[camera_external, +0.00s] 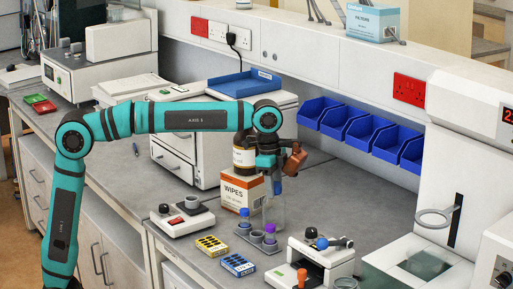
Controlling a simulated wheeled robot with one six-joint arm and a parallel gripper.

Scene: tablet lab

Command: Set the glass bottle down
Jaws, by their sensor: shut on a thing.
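My gripper (281,163) is at the end of the teal arm, up above the bench in the middle of the view. It is shut on a small brown glass bottle (294,160), which is tilted and clear of the bench. The fingertips are small and partly hidden by the bottle and the wrist. A tall clear glass cylinder (275,210) stands below the gripper. The grey bench top (335,200) lies under it.
A wipes box (238,191) with a brown jar (244,158) on top stands just left. A vial rack (257,241), yellow tray (211,245), blue tray (238,264) and white device (322,262) sit in front. Blue bins (358,133) line the wall; bench right of the cylinder is clear.

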